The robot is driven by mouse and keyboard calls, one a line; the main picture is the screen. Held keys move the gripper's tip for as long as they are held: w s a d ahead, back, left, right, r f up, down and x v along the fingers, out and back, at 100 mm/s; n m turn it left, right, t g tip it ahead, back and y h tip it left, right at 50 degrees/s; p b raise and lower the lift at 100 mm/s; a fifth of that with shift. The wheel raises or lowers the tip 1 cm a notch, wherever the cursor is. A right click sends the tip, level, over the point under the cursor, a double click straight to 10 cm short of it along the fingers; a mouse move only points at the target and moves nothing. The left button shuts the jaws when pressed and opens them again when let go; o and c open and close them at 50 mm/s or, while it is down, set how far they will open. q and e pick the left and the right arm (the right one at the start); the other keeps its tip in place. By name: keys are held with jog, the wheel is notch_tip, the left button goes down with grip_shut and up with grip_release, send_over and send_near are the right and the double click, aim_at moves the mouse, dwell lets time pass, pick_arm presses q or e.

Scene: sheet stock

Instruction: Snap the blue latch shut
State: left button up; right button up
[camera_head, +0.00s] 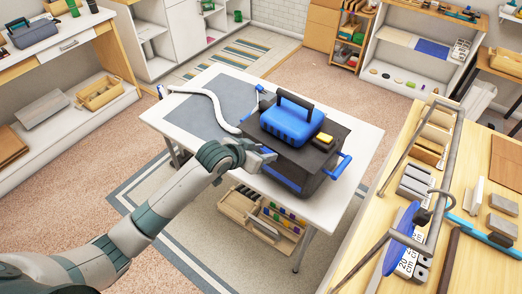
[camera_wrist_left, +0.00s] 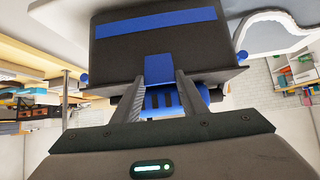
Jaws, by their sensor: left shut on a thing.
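A dark toolbox (camera_head: 300,168) with a blue band stands on the white table, and its dark lid is on top. In the left wrist view the toolbox (camera_wrist_left: 115,45) fills the upper middle, seemingly upside down. The blue latch (camera_wrist_left: 158,68) lies at the lid's edge, between the fingers of my left gripper (camera_wrist_left: 160,80). The fingers are shut on it. In the head view my left gripper (camera_head: 268,157) is against the toolbox's near left side and hides the latch. My right gripper is not in view.
A white hose (camera_head: 213,100) lies on the grey mat (camera_head: 190,117). A wooden bench (camera_head: 475,180) with a metal rail stands to the right.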

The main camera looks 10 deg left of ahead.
aim_at(273, 148)
pick_arm(q)
jog(key=w+g, duration=0.1)
jog(key=w+d+r+g+y, duration=0.1)
jog(key=g, duration=0.1)
jog(key=shift+w+y, duration=0.1)
jog(key=shift+y, duration=0.2)
jog(key=shift+w+d+g+y, duration=0.3)
jog(key=shift+w+g+y, duration=0.1)
jog(key=shift+g, duration=0.4)
jog(key=o, duration=1)
jog(key=shift+o, duration=0.2)
jog(key=shift+r, duration=0.1)
